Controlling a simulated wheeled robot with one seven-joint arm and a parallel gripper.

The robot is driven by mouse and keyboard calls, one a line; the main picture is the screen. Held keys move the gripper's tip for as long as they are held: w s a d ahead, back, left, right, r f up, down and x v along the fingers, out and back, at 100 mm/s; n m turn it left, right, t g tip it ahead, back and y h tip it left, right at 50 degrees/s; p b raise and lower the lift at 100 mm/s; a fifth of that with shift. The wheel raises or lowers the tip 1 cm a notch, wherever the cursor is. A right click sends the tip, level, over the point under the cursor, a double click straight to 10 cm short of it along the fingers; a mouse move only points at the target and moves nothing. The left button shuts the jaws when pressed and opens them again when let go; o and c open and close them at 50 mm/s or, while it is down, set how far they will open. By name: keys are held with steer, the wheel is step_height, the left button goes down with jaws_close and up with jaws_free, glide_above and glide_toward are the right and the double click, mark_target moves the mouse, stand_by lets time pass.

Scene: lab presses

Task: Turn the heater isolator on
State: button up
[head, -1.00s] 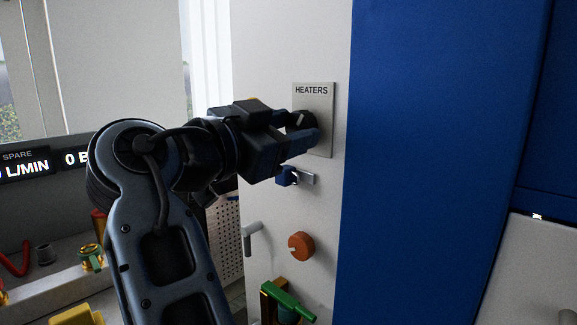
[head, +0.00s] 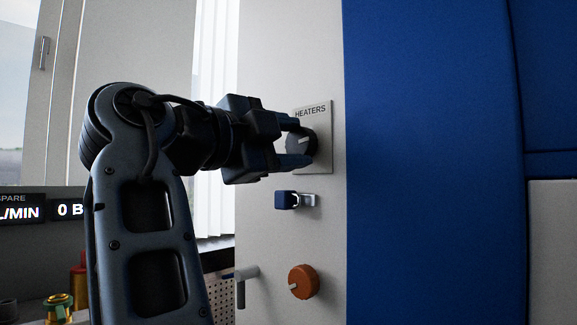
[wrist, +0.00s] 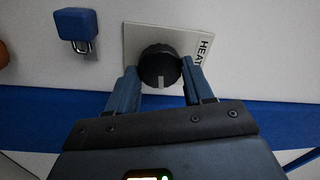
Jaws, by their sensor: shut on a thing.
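The heater isolator is a round black knob (head: 305,142) with a pale pointer line, on a grey plate (head: 322,160) marked HEATERS on the white panel. In the head view the pointer lies close to level, tilted slightly. The knob also shows in the wrist view (wrist: 159,67), with its pale line toward my gripper. My gripper (head: 296,143) has one finger above and one below the knob in the head view. In the wrist view the fingers (wrist: 158,84) stand on either side of it. My gripper is shut on the knob.
A blue padlock (head: 288,200) hangs on a small metal hasp just below the plate. Lower down are an orange knob (head: 303,281) and a grey lever handle (head: 241,280). A blue panel (head: 430,150) stands to the right.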

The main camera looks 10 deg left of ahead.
steer(key=shift+f+m+b, duration=0.1)
steer(key=shift+m+b, duration=0.55)
steer(key=shift+m, duration=0.25)
steer(key=o, duration=1)
steer(key=shift+o, duration=0.2)
steer(key=shift+s, duration=0.1)
